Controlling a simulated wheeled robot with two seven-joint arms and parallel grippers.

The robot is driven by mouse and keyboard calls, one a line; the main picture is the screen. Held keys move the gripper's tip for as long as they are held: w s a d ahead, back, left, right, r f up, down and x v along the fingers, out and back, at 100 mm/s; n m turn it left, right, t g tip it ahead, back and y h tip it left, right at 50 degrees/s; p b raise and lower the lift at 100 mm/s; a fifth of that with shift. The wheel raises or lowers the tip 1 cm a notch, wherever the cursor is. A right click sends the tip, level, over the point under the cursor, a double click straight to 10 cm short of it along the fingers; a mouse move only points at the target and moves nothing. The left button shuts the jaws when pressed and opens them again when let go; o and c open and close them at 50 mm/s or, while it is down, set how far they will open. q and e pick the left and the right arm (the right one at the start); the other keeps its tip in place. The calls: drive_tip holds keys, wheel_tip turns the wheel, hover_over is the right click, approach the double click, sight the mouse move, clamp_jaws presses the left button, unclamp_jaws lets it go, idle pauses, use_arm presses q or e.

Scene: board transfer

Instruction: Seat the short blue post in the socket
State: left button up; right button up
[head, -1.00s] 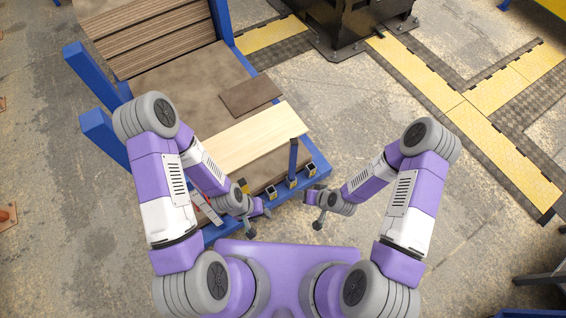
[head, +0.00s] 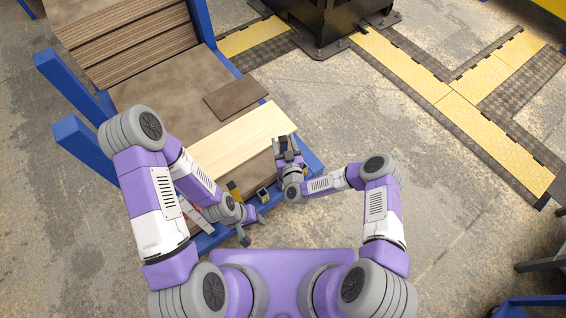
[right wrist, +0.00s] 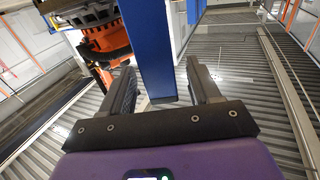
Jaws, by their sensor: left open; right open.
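The short blue post (right wrist: 150,45) stands between the two fingers of my right gripper (right wrist: 162,68) in the right wrist view. The fingers are apart, with a gap visible on the post's right side. In the head view my right gripper (head: 288,146) is over the pallet frame's front right edge and hides the post. A small black and yellow socket (head: 262,195) shows on that front edge. I cannot see which socket the post is at. My left gripper (head: 252,226) is open and empty, low by the front edge, left of the right gripper.
A pale board (head: 238,138) and a smaller brown board (head: 235,99) lie on the blue-framed deck. Tall blue posts (head: 75,78) rise at its left side. A black machine base (head: 330,22) stands behind.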

drive_tip(key=shift+x, duration=1.3)
clamp_jaws()
